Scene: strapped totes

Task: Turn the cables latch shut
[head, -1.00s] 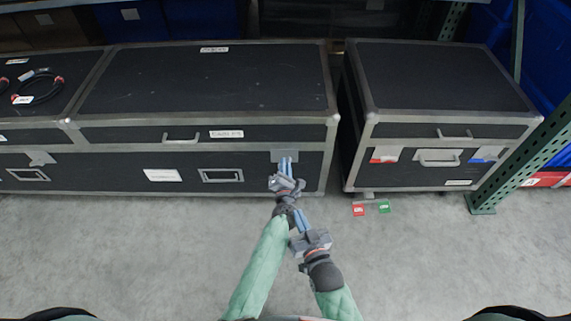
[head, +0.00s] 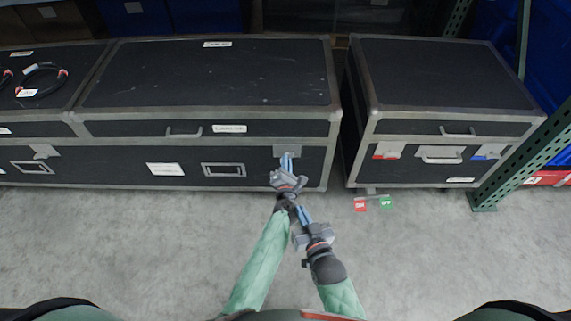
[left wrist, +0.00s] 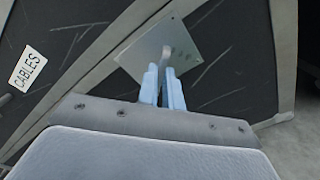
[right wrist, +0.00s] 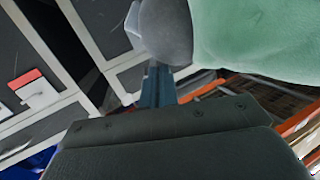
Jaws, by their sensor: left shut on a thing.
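The cables case (head: 120,129) is a long dark case with grey metal edges, and its lid is down. Its CABLES label (left wrist: 28,70) reads clearly in the left wrist view. The cables latch sits at the right end of the case front, with a square grey plate (left wrist: 138,56) and a small grey turning piece (left wrist: 167,51). My left gripper (head: 286,157) is shut on that piece, its blue fingers hiding part of it. My right gripper (head: 303,211) is lower, apart from the case, empty, with its fingers close together.
A smaller dark case (head: 450,80) stands to the right, with red and blue marked latches. Red (head: 360,204) and green (head: 386,201) tags are below its front. A coiled cable (head: 42,78) lies on the far-left lid. A green rack post (head: 520,160) stands at right.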

